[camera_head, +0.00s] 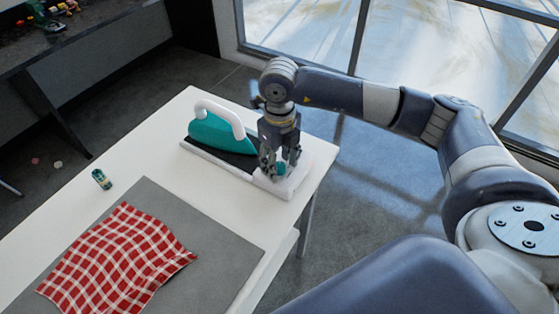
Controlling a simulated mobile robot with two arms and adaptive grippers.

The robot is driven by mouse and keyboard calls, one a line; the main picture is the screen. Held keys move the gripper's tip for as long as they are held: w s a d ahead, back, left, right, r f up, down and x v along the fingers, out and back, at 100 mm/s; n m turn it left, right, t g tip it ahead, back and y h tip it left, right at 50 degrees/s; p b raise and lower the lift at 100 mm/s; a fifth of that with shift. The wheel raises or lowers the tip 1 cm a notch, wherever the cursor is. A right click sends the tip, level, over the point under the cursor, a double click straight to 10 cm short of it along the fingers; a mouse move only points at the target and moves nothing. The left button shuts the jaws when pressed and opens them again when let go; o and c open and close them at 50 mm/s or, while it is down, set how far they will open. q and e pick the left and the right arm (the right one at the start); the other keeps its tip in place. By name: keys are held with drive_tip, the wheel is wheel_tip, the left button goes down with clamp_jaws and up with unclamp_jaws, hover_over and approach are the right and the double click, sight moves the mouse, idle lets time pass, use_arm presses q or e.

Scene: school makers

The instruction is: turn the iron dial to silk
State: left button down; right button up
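A teal iron with a white handle (218,132) rests on a white base (225,171) near the far right corner of the white table. My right gripper (279,171) points down over the right end of that base. A small teal dial (282,169) shows between its fingers. The fingers stand on either side of the dial; whether they touch it is hard to tell at this size. The dial's markings and its setting cannot be read. My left gripper is not in view.
A red and white checked cloth (120,262) lies on a grey mat (222,250) at the front of the table. A small teal and yellow object (101,179) stands left of the mat. A dark bench (75,40) is at the back left. The table middle (160,150) is clear.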

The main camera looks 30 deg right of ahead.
sight(280, 166)
drive_tip(key=shift+r, duration=0.1)
wheel_tip(280, 166, up, 12)
idle(0.5)
idle(0.5)
